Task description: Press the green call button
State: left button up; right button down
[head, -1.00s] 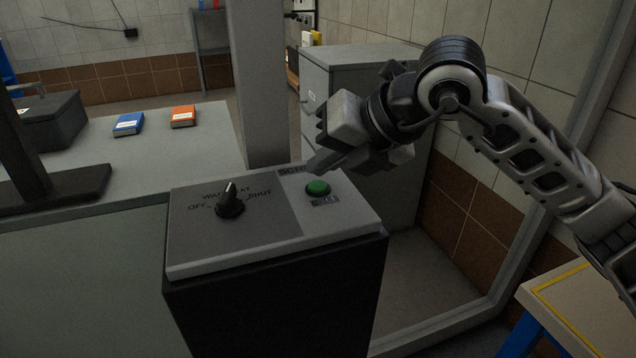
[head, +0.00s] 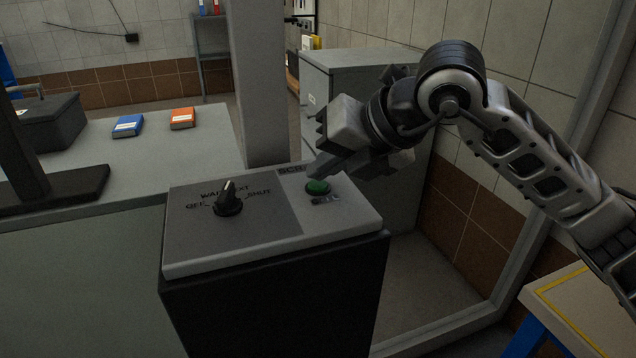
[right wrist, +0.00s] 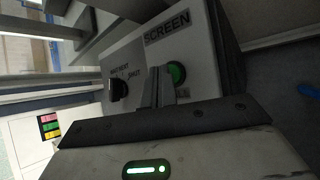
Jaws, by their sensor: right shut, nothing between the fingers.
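The green call button (head: 317,188) is a round dome on the right part of a grey control box's sloped top (head: 345,207). It also shows in the right wrist view (right wrist: 178,74). My right gripper (head: 318,171) is shut and empty, its fingertips pointing down right at the button's upper edge. In the right wrist view, the closed fingers (right wrist: 160,82) stand just left of the button and overlap its edge. I cannot tell whether they touch it. My left gripper is not in view.
A black rotary knob (head: 228,205) sits left of the button. A grey post (head: 257,90) stands behind the box. A blue book (head: 128,126) and an orange book (head: 183,118) lie on the counter. A grey cabinet (head: 350,70) stands behind my right arm.

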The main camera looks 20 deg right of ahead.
aim_at(325, 186)
jog(key=shift+f, duration=0.2)
jog(key=shift+f+b, duration=0.2)
jog(key=shift+b, duration=0.2)
jog(key=shift+r, duration=0.1)
jog(key=shift+r+p, duration=0.55)
jog(key=shift+r, duration=0.2)
jog(key=shift+r+p, duration=1.75)
jog(key=shift+r, duration=0.85)
jog(key=shift+f, duration=0.1)
